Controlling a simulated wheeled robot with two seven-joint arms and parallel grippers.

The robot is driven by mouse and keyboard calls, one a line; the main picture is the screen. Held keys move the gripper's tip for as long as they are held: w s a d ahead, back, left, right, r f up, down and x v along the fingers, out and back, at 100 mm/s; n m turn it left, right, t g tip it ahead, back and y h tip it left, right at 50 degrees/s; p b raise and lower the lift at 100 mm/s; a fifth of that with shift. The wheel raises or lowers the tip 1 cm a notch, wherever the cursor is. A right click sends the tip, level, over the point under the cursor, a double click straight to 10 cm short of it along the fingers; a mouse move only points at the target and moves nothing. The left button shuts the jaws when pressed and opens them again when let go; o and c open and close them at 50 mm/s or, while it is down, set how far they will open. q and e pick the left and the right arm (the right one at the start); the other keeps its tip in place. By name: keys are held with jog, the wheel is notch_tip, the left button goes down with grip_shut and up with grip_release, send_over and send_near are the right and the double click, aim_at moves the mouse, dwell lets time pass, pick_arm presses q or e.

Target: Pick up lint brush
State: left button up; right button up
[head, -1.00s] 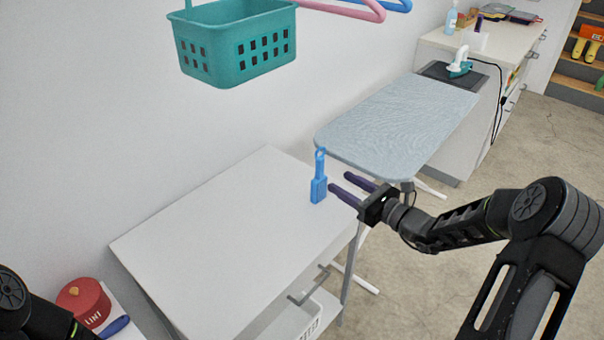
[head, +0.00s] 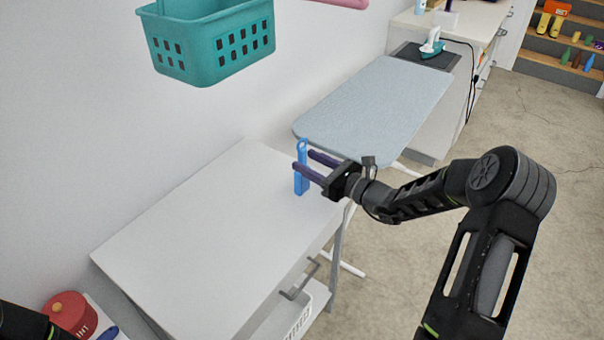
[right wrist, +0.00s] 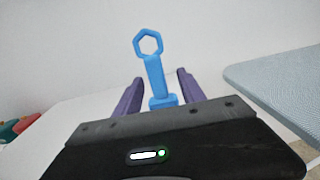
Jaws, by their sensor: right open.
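The blue lint brush (head: 302,150) stands upright near the right end of the white table (head: 190,230), its ringed handle pointing up. My right gripper (head: 303,162) is open, its two purple fingers reaching from the right to either side of the brush. In the right wrist view the brush (right wrist: 155,75) shows between the open fingers (right wrist: 155,92), with its ring above them and its wider lower part between them. I cannot tell whether either finger touches it. Part of my left arm (head: 25,322) shows at the lower left corner, and its gripper is out of view.
A teal basket (head: 210,45) hangs above the table. An ironing board (head: 375,105) stands just behind the brush to the right, close to my right gripper. The tabletop left of the brush is clear.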

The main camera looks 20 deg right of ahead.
jog(key=p+x, duration=0.1)
jog(key=x, duration=0.4)
jog(key=shift+a+f, duration=0.15)
jog(key=shift+a, duration=0.05)
jog(key=shift+c, duration=0.4)
grip_shut()
dwell(0.5)
